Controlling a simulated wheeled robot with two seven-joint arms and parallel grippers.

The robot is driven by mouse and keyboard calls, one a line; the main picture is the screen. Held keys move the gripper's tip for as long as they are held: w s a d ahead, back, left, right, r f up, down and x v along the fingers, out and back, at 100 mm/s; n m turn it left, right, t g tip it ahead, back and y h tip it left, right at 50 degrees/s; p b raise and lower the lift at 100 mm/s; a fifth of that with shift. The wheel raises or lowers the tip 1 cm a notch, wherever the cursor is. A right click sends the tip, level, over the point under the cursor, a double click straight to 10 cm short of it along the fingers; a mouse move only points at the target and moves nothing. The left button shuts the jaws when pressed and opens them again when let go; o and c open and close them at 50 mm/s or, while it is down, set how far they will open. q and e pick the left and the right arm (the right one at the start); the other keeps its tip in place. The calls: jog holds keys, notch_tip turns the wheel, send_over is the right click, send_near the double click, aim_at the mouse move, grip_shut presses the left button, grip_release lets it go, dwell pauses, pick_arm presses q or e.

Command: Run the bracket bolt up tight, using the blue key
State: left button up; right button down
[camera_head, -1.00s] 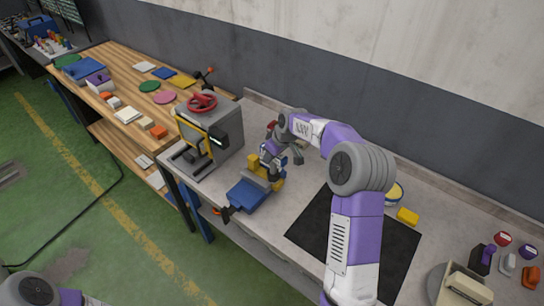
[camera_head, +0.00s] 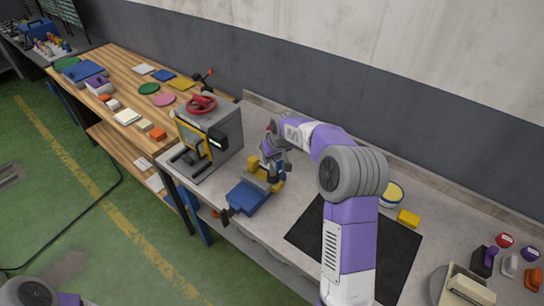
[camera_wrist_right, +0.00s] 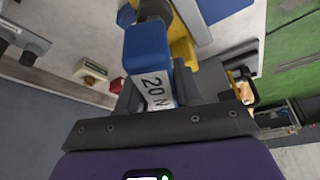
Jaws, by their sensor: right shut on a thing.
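The blue key (camera_wrist_right: 148,48) is a blue block with a white label reading "20 N". My right gripper (camera_wrist_right: 168,85) is shut on it, with a dark finger on each side. A dark shaft runs from its far end towards the yellow bracket (camera_wrist_right: 184,42). In the head view my right gripper (camera_head: 274,172) is over the yellow bracket (camera_head: 254,162), beside the blue vise (camera_head: 248,198). The bolt is hidden, and I cannot tell whether the key is seated on it. My left gripper is out of view; only part of that arm shows at the lower left.
A grey machine with a red handwheel (camera_head: 202,102) stands close left of the bracket. A black mat (camera_head: 395,245) lies to the right. A yellow block (camera_head: 408,217) and a round tin (camera_head: 391,192) stand behind it. The wooden bench (camera_head: 150,100) is further left.

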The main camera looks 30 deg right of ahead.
jog(key=shift+m+h, duration=0.3)
jog(key=shift+m, duration=0.4)
jog(key=shift+m, duration=0.7)
jog(key=shift+h, duration=0.3)
jog(key=shift+d+m+b, duration=0.1)
jog(key=shift+m+b, duration=0.2)
jog(key=shift+m, duration=0.4)
jog(key=shift+h, duration=0.3)
